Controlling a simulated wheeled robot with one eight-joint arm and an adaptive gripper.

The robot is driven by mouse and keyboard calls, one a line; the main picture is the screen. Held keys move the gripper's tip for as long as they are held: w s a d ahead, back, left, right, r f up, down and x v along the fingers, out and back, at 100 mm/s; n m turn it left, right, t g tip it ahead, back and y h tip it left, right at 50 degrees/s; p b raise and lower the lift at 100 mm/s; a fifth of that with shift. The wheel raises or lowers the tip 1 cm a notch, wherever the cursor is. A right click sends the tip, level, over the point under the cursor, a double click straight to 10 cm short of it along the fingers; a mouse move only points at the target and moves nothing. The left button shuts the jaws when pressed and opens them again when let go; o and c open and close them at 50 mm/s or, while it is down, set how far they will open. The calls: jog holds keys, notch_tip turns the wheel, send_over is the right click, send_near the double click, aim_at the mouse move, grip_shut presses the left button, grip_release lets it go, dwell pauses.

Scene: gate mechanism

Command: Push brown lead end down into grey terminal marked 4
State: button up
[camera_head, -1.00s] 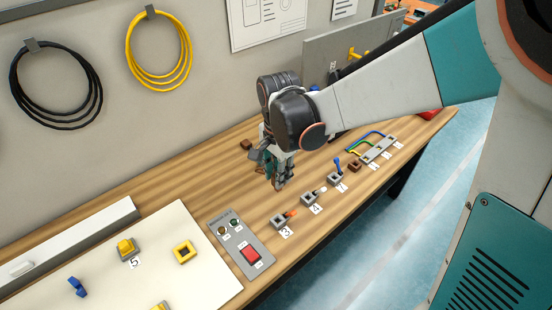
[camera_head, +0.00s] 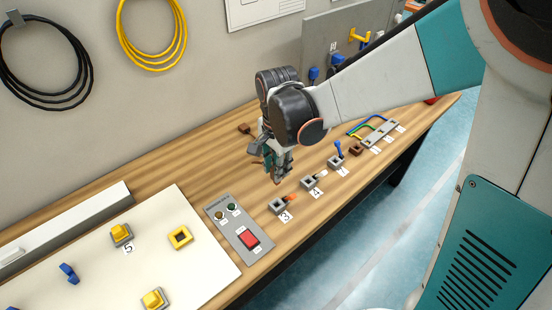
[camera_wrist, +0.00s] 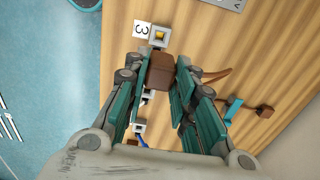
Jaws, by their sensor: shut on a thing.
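My gripper (camera_wrist: 163,75) is shut on a brown block, the brown lead end (camera_wrist: 161,70). In the head view my gripper (camera_head: 279,180) hangs above the bench, behind the terminals. The grey terminal marked 4 (camera_head: 308,184) sits on the bench to its right, with its label (camera_head: 316,193) in front. In the wrist view that terminal is mostly hidden behind the gripper and block. A thin brown lead (camera_wrist: 215,75) runs right from the gripper. Whether the block touches anything below, I cannot tell.
Another terminal with a blue piece (camera_head: 338,150) stands beyond 4. A grey panel with a red switch (camera_head: 248,240) lies left. A small brown block (camera_head: 244,128) lies behind.

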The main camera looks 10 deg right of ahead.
jog(key=shift+f+b, duration=2.75)
jog(key=shift+f, duration=0.85)
jog(key=w+d+p, duration=0.2)
jog(key=w+d, duration=0.5)
jog(key=d, duration=0.4)
jog(key=shift+w+d+f, duration=0.3)
jog(key=shift+w+f, duration=0.1)
jog(key=shift+f, duration=0.05)
jog(key=shift+f, duration=0.2)
jog(key=shift+f+b, duration=0.8)
jog(key=shift+f, duration=0.2)
jog(key=shift+f+b, duration=1.1)
jog(key=shift+f, duration=0.2)
